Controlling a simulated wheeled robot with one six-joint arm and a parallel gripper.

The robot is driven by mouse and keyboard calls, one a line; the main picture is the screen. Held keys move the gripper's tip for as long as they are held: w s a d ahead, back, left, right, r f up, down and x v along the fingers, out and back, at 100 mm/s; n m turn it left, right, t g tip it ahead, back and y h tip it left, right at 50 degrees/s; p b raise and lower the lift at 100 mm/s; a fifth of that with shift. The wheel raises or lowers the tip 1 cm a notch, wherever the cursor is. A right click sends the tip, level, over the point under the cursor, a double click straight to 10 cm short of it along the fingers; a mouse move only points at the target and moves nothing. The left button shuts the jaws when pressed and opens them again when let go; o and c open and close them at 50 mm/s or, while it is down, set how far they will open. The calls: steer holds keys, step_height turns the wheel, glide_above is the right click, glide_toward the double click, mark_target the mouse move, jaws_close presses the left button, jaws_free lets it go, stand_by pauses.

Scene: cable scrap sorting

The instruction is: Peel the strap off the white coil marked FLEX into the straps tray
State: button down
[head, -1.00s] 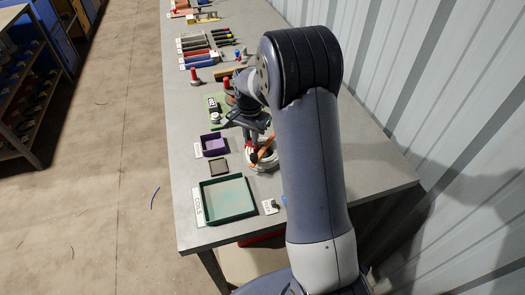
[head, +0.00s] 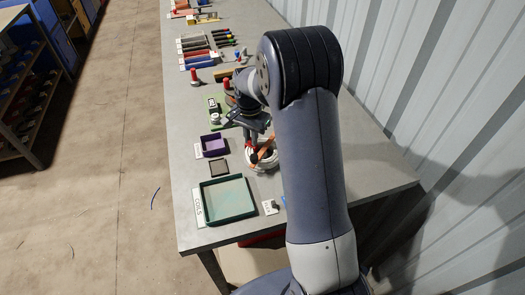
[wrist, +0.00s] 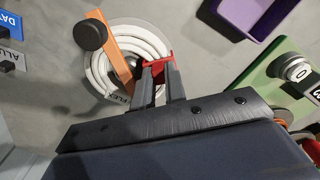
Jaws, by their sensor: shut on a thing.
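The white coil (wrist: 98,72) lies on the bench, with a partly hidden tag reading like FLEX (wrist: 122,98). It also shows in the head view (head: 268,163). An orange bar with a black knob (wrist: 115,45) crosses over the coil. My gripper (wrist: 160,68) is at the coil's edge, shut on the red strap (wrist: 157,61); whether the strap is still round the coil I cannot tell. A small purple tray (head: 203,146) stands left of the coil, its label too small to read; its corner shows in the wrist view (wrist: 231,18).
A green tray (head: 203,215) marked COILS stands at the near end, with a small dark square pad (head: 219,168) behind it. A green board with a dial (wrist: 258,84) is beside the gripper. Tools lie farther back.

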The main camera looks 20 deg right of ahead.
steer(key=shift+r, duration=0.1)
steer(key=shift+r+p, duration=1.75)
steer(key=shift+r, duration=0.65)
